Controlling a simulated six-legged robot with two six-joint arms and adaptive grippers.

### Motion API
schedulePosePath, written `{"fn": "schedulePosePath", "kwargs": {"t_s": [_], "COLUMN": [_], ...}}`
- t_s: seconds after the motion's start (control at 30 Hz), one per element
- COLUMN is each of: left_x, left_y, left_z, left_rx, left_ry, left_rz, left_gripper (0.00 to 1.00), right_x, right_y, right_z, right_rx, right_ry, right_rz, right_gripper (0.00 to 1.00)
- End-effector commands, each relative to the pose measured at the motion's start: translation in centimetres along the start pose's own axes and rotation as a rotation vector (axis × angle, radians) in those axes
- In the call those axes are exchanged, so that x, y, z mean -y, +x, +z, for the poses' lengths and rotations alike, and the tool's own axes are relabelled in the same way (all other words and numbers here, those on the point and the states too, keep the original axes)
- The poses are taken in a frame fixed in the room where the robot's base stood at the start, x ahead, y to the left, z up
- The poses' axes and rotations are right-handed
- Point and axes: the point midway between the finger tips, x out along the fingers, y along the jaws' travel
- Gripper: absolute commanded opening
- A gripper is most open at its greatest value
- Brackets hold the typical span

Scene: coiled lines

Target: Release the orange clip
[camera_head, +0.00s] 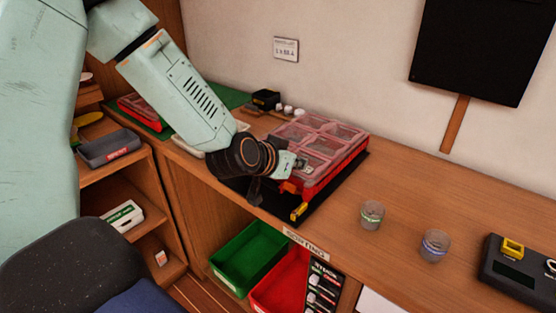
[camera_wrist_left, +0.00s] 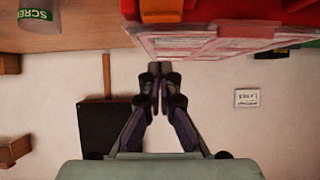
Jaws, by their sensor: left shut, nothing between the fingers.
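A red organizer case (camera_head: 345,166) with a clear, divided lid (camera_head: 318,135) sits on a black mat on the bench. An orange clip (camera_head: 290,187) shows at its near left corner, and a yellow one (camera_head: 299,211) shows at the front. My left gripper (camera_wrist_left: 157,75) is shut and empty, beside the case and apart from the clips in that view. In the head view my wrist partly hides the case's left side. My right gripper is not in view.
Two small clear cups (camera_head: 372,214) (camera_head: 435,245) stand right of the case, near a dark device (camera_head: 515,270). A green bin (camera_head: 248,255) and a red bin (camera_head: 282,283) sit under the bench edge. A black box (camera_head: 265,99) stands behind. The bench's right middle is mostly clear.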

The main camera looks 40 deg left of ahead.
Motion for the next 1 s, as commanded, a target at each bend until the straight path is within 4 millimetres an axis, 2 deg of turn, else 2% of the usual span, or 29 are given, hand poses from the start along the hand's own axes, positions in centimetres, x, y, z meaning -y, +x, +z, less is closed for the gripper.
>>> {"fn": "schedulePosePath", "kwargs": {"t_s": [0.1, 0.6, 0.8, 1.0], "left_x": [-0.1, 0.0, 0.0, 0.0], "left_y": [-1.6, -6.5, -7.8, -8.5], "left_z": [0.1, 1.0, 1.3, 1.6], "left_rx": [-0.001, -0.001, 0.000, 0.000], "left_ry": [-0.007, -0.008, -0.005, -0.002], "left_rz": [0.002, 0.000, 0.002, 0.000], "left_gripper": [0.00, 0.00, 0.00, 0.00], "right_x": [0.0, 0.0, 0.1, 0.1], "right_y": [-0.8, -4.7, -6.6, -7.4], "right_z": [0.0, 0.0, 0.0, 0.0], "right_rx": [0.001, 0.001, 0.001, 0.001], "right_ry": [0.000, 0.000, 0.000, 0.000], "right_rz": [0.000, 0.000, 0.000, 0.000], "right_gripper": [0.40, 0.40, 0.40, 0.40]}}
